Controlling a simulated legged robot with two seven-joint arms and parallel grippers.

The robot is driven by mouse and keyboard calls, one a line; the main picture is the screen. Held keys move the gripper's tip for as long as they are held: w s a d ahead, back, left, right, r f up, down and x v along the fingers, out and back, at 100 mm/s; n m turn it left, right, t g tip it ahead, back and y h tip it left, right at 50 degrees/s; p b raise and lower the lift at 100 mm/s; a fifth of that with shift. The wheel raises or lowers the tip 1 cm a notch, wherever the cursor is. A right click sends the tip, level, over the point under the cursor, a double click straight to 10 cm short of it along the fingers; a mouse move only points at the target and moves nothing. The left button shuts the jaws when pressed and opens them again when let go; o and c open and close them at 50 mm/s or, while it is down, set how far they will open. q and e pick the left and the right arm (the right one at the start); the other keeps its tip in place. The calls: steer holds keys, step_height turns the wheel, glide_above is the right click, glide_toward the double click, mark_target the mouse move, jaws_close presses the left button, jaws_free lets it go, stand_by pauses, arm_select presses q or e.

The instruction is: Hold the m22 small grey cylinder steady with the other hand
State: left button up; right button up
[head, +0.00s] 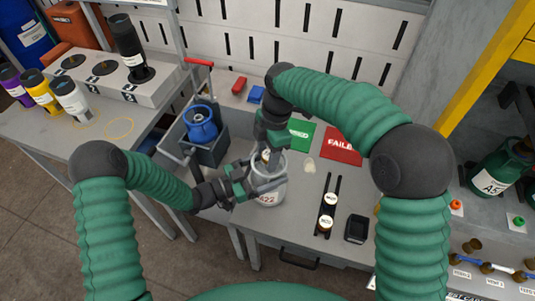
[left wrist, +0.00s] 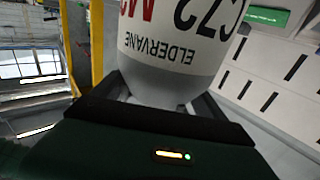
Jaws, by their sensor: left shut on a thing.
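My right gripper (head: 268,151) points down at the cylinder's top. Its fingertips and the cylinder's valve are mostly hidden, so its jaws cannot be judged.
A green pad (head: 300,132) and a red FAILED pad (head: 342,146) lie behind the cylinder. A dark rail (head: 328,204) with small round pieces and a black device (head: 357,229) are to the right. A bin with a blue cylinder (head: 201,126) is at left.

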mark_target(268, 154)
steer(key=shift+d+r, duration=0.2)
steer(key=shift+r, duration=0.65)
steer(key=shift+d+r, duration=0.15)
steer(key=shift+r, duration=0.65)
jaws_close()
stand_by(0.5)
steer(key=m, duration=0.6)
steer(key=shift+t, duration=0.4)
